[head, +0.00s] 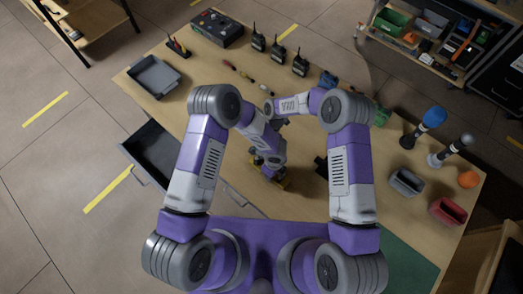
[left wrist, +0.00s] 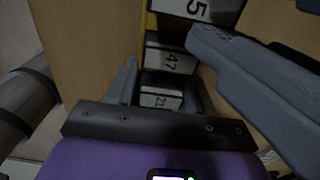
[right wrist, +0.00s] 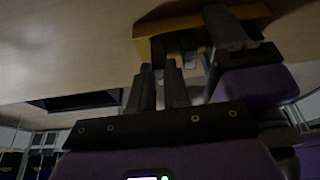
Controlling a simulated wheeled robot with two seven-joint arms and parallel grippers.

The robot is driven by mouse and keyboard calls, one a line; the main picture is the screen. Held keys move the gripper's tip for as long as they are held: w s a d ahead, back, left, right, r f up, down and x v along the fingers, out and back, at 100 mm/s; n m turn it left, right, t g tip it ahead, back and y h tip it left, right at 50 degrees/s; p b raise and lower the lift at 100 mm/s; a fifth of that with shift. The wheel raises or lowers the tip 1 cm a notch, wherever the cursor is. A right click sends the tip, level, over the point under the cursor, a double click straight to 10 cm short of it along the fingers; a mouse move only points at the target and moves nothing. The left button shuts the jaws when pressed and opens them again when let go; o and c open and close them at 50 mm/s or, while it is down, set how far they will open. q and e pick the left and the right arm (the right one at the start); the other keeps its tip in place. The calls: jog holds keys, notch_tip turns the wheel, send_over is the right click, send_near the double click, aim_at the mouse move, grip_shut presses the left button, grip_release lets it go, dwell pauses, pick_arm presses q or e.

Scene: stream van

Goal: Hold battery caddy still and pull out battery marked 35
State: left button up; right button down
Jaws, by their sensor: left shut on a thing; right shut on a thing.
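The yellow battery caddy (right wrist: 185,22) stands on the wooden bench. In the head view only a little yellow (head: 284,185) shows under my arms. In the left wrist view a dark battery marked 47 (left wrist: 168,60) sits in it. Beside it, a battery with a label ending in 5 (left wrist: 197,8) is cut by the frame edge.
A grey tray (head: 155,76), radios (head: 300,63) and a black case (head: 217,28) stand along the far side of the bench. Small grey (head: 405,183) and red (head: 447,212) bins and microphones (head: 432,118) are at the right. An open drawer (head: 160,152) juts out at left.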

pick_arm(q)
jog(key=shift+s+a+f, duration=0.25)
pick_arm(e)
jog(key=shift+r, duration=1.05)
jog(key=shift+r, duration=0.45)
jog(key=shift+s+r, duration=0.15)
jog(key=shift+r, duration=0.75)
pick_arm(q)
jog(key=o, duration=1.1)
jog(key=shift+w, duration=0.1)
jog(key=shift+o, duration=0.2)
jog(key=shift+w, duration=0.1)
jog(key=shift+r, duration=0.1)
jog(key=shift+w, duration=0.1)
